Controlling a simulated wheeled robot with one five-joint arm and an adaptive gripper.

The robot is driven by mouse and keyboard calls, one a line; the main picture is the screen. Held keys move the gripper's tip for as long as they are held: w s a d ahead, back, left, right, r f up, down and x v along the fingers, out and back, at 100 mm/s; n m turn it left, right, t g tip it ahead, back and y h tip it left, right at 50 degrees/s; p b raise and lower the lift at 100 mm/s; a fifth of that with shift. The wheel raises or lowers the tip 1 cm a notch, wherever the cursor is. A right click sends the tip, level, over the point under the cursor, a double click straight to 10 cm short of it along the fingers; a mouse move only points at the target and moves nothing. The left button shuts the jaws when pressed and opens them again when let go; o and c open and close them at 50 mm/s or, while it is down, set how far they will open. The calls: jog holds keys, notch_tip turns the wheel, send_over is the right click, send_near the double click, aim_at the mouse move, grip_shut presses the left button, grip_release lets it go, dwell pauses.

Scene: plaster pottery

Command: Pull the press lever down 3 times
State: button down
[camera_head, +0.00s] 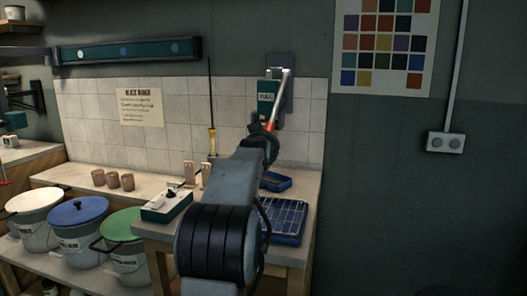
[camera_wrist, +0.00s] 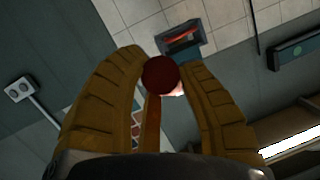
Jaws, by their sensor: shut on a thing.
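The press lever shows in the head view as a pale bar (camera_head: 284,88) with an orange-red lower part (camera_head: 271,126), in front of a dark wall plate (camera_head: 279,63) and a green box with a white label (camera_head: 266,97). The lever slants down to the left into my gripper (camera_head: 262,136). In the wrist view a dark red round knob (camera_wrist: 160,76) sits between the two tan fingers of my gripper (camera_wrist: 159,66). The fingers are shut on the knob. My arm hides part of the bench and the lever's lower end.
The bench holds a white-topped green box (camera_head: 166,206), several brown cups (camera_head: 112,180) and a blue gridded tray (camera_head: 285,220). Lidded buckets (camera_head: 77,212) stand at the left. A thin upright rod (camera_head: 211,105) is left of the lever. The right wall (camera_head: 480,200) is mostly clear.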

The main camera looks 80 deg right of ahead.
jog(key=d+f+h+b, duration=0.1)
jog(key=d+f+b, duration=0.2)
jog(key=f+b, duration=0.2)
jog(key=shift+s+d+f+h, duration=0.25)
jog(key=shift+d+f+h, duration=0.05)
jog(key=shift+f, duration=0.1)
jog(key=c, duration=1)
grip_release()
jog(key=shift+s+d+r, duration=0.1)
jog(key=shift+r, duration=0.05)
jog(key=o, duration=0.4)
jog(key=shift+r, duration=0.15)
jog(key=shift+c, duration=0.2)
jog(key=shift+a+r, duration=0.1)
jog(key=shift+a, duration=0.15)
